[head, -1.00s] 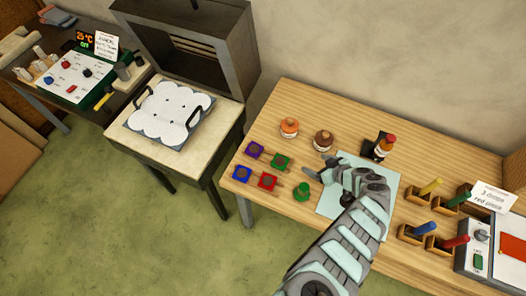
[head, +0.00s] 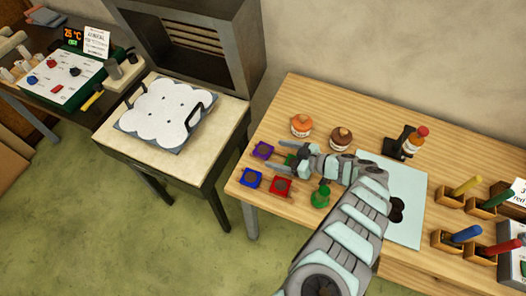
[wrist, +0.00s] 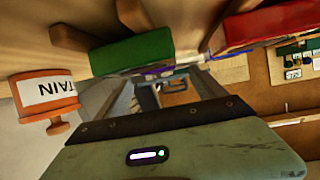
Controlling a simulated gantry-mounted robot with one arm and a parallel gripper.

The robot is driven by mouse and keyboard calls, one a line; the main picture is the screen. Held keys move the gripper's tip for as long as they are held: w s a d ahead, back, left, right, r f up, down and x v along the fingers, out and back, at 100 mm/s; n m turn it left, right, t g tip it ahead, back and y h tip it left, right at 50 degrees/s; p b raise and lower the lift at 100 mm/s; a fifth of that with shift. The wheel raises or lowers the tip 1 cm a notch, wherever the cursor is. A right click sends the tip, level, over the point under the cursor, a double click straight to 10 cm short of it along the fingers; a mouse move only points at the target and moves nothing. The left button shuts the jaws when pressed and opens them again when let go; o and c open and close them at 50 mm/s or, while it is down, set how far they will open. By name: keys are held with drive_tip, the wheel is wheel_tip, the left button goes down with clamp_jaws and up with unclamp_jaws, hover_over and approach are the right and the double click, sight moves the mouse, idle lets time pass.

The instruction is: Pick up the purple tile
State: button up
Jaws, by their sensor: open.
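The purple tile (head: 263,150) lies at the back left of a small group of tiles near the left end of the wooden table. My gripper (head: 281,153) is open, with its fingers pointing left toward the purple tile from its right side. The fingers seem empty, and I cannot tell how high they are above the table. The green tile (head: 290,159) is partly hidden under my gripper. In the wrist view, the green tile (wrist: 132,52) is large and close, and a thin purple strip (wrist: 158,72) shows just past it.
The blue tile (head: 251,178) and red tile (head: 280,186) lie in front. A green knobbed piece (head: 321,196) stands right of them. An orange-lidded jar (head: 302,125) and a brown-lidded jar (head: 341,138) stand behind. A pale sheet (head: 410,225) lies right, under my arm.

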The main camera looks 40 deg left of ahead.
sight(263, 149)
drive_tip(key=b+x, duration=0.1)
drive_tip(key=x, duration=0.4)
drive_tip(key=shift+a+r, duration=0.15)
drive_tip(key=shift+a, duration=0.05)
drive_tip(key=shift+w, duration=0.1)
drive_tip(key=c, duration=1.6)
wheel_tip(263, 149, up, 28)
drive_tip(key=p, duration=0.9)
